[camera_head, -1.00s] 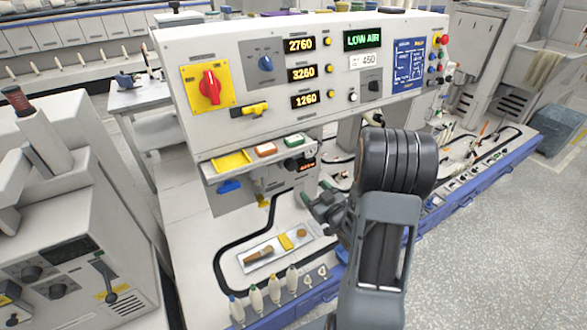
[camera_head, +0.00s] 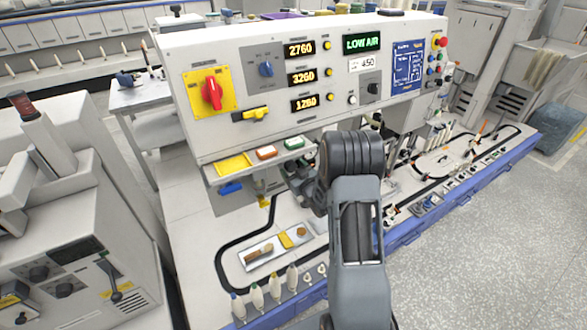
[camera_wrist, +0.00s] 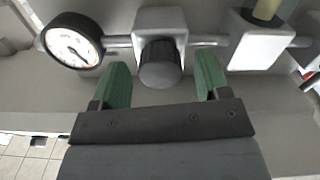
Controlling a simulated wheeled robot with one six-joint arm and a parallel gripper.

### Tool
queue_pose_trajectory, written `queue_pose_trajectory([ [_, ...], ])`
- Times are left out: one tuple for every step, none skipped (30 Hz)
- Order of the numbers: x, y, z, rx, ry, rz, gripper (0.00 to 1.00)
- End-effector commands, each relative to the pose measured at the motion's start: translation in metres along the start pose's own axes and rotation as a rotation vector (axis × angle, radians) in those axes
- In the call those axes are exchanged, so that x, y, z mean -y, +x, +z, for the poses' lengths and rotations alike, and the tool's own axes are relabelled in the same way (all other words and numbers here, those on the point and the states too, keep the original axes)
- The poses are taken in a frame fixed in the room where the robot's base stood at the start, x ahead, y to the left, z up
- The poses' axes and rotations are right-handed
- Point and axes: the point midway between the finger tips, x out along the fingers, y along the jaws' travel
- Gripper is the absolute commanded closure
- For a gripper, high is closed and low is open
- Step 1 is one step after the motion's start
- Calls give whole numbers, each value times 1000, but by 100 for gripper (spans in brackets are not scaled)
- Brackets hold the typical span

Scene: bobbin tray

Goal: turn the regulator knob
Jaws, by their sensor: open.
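The regulator knob (camera_wrist: 160,66) is a dark ribbed cylinder under a pale regulator block (camera_wrist: 160,24) in the wrist view. My gripper (camera_wrist: 162,72) is open, with one green finger on each side of the knob. Gaps show between the knob and both fingers, so neither appears to touch it. A round white gauge (camera_wrist: 70,47) with a dark rim is left of the block. In the head view my gripper (camera_head: 298,178) is under the control panel, partly behind my arm. The knob is hidden there.
A pipe joins the gauge, the block and another pale block (camera_wrist: 256,48) at right. The control panel (camera_head: 220,125) overhangs the gripper, with a lit LOW AIR display (camera_head: 362,43). A shelf (camera_head: 245,169) with coloured pieces is close at left. Several bobbins stand along the bench front.

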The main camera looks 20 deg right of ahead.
Motion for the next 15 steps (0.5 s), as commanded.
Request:
queue_pose_trajectory([
  [0,2,0,0,0,-1,31],
  [0,2,0,0,0,-1,31],
  [0,3,0,0,0,-1,31],
  [0,3,0,0,0,0,31],
  [0,3,0,0,0,0,31],
  [0,3,0,0,0,0,31],
  [0,3,0,0,0,0,31],
  [0,3,0,0,0,0,31],
  [0,3,0,0,0,0,31],
  [0,3,0,0,0,0,31],
  [0,3,0,0,0,0,32],
  [0,3,0,0,0,0,35],
  [0,3,0,0,0,0,38],
  [0,3,0,0,0,0,41],
  [0,3,0,0,0,0,45],
])
